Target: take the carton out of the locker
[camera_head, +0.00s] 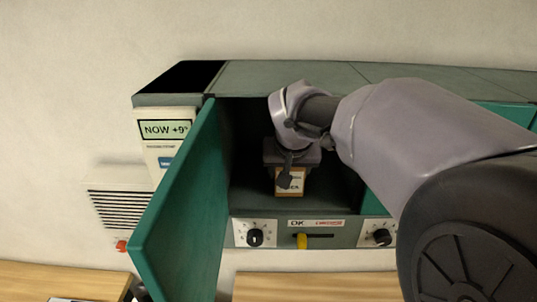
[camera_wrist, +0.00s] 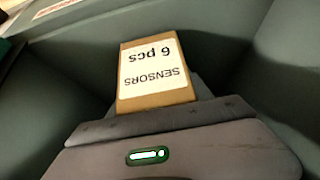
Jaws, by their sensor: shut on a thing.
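The carton (camera_head: 290,183) is a small brown box with a white label, inside the open locker (camera_head: 240,197). In the wrist view the carton (camera_wrist: 156,96) shows its label, "SENSORS 6 pcs", upside down. My gripper (camera_head: 290,165) reaches into the locker from above and is shut on the carton; in the wrist view the gripper body covers the carton's near end. The fingertips are mostly hidden. I cannot tell whether the carton touches the locker floor. The teal locker door (camera_head: 180,205) stands wide open to the left.
A "NOW +9°" display (camera_head: 166,129) and a louvred vent box (camera_head: 118,209) are left of the door. Wooden surfaces (camera_head: 60,279) lie below. My arm blocks the right side.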

